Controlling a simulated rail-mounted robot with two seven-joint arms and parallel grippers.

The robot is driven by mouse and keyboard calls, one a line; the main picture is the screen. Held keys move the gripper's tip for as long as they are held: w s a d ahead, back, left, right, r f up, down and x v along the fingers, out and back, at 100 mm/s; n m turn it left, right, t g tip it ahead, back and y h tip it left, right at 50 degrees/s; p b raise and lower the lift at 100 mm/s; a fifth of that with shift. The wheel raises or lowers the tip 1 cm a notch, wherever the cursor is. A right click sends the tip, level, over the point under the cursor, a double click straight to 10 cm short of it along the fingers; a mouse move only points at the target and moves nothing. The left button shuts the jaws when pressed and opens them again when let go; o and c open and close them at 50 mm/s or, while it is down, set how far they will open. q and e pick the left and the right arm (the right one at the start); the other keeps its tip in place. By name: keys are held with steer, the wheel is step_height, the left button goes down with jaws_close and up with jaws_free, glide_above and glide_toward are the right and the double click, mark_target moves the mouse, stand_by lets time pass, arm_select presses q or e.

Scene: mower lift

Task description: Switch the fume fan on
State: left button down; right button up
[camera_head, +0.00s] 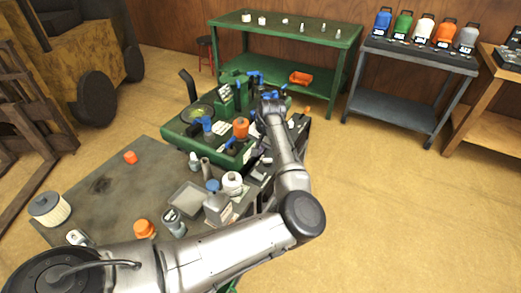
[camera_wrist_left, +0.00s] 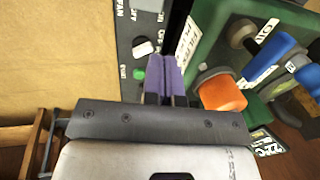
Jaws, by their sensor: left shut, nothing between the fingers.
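In the left wrist view a dark switch panel (camera_wrist_left: 131,28) carries partly cut-off labels, among them FAN and OFF. A white rocker switch (camera_wrist_left: 143,47) sits on it, with a small green light or button (camera_wrist_left: 139,74) below. I cannot tell which way the rocker is set. My left gripper (camera_wrist_left: 166,62) is shut and empty, its purple fingers just right of the rocker; contact cannot be told. In the head view my left arm reaches across the bench to the green machine's right side, and the panel is not clear there. My right gripper is not in view.
The green machine (camera_head: 172,128) bears blue handles and an orange cap (camera_wrist_left: 221,92), close right of my fingers. Bottles and cans crowd the bench (camera_head: 95,180) near my forearm. A green table (camera_head: 300,31) stands behind. The floor at right is clear.

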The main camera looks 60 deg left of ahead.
mark_target(257, 176)
arm_select(q)
steer(key=b+x, duration=0.4)
steer(key=x, duration=0.7)
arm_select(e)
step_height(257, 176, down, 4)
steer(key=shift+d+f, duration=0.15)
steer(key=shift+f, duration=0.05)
